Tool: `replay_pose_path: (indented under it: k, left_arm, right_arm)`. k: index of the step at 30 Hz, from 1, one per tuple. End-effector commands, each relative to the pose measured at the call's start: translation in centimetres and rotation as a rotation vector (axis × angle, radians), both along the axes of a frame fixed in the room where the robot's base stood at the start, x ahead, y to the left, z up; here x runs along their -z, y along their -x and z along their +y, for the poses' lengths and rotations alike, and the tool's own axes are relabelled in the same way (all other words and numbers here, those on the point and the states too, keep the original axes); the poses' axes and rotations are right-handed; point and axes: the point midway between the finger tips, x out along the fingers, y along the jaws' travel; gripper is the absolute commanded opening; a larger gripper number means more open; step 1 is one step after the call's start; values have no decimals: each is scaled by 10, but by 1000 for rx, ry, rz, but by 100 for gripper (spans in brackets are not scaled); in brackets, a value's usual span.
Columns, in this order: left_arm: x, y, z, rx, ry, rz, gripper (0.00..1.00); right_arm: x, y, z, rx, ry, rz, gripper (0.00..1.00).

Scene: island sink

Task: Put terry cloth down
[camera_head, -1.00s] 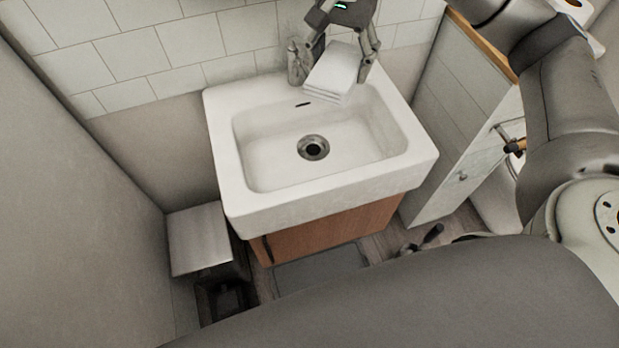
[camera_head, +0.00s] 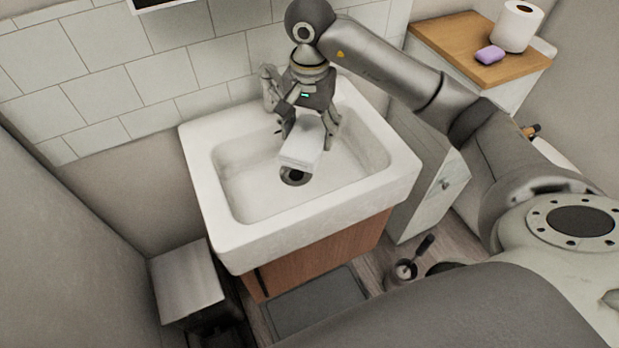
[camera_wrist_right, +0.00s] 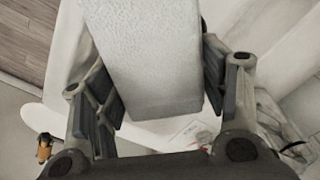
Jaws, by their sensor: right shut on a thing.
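The terry cloth (camera_head: 303,143) is a white folded stack over the back part of the white sink basin (camera_head: 245,190). My right gripper (camera_head: 308,128) comes down from above and is shut on it. In the right wrist view the cloth (camera_wrist_right: 150,50) sits between the two dark finger pads of the gripper (camera_wrist_right: 165,88). The cloth's near end covers part of the drain (camera_head: 294,177) in the head view. I cannot tell whether its underside touches the basin. My left gripper is not in view.
The faucet (camera_head: 268,88) stands at the back of the sink, close beside my right gripper. A wooden-topped cabinet (camera_head: 455,40) at right holds a paper roll (camera_head: 517,26) and a purple soap (camera_head: 490,54). A bin (camera_head: 187,283) stands at lower left. The basin's front is clear.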

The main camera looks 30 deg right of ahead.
Motion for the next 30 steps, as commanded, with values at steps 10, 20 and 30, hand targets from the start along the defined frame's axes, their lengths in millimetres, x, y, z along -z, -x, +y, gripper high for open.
replay_pose_path:
  k: [10,20,30]
  left_arm:
    - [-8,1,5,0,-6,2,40]
    - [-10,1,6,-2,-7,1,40]
    - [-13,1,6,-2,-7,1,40]
  right_arm:
    - [92,1,0,0,0,6,47]
    - [126,0,0,1,0,3,47]
    - [163,0,0,-1,0,0,47]
